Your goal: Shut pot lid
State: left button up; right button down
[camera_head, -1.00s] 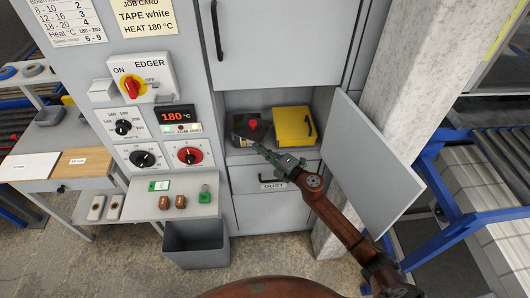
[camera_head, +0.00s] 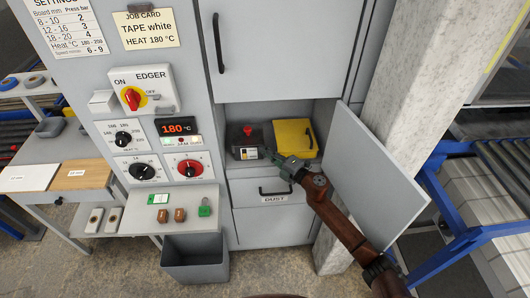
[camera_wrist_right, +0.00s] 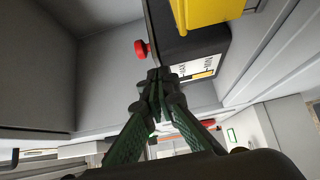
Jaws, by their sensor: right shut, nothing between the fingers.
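The dark pot (camera_head: 240,143) sits in the open compartment of the grey cabinet, with a red knob (camera_head: 248,128) standing up from its top. The lid looks flat on the pot. In the right wrist view the pot (camera_wrist_right: 190,45) shows its white and yellow front label, and the red knob (camera_wrist_right: 141,48) sticks out sideways in that turned picture. My right gripper (camera_head: 268,154) is shut and empty just in front of the pot, near its label. Its fingertips (camera_wrist_right: 158,76) are close to the front face; contact cannot be told. My left gripper is out of view.
The open cabinet door (camera_head: 372,175) is to the right of my right arm. A drawer handle (camera_head: 275,190) lies below, and a grey bin (camera_head: 195,260) stands at lower left.

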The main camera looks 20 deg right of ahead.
dwell(0.3)
jog(key=v, duration=0.8)
jog(key=shift+r, duration=0.15)
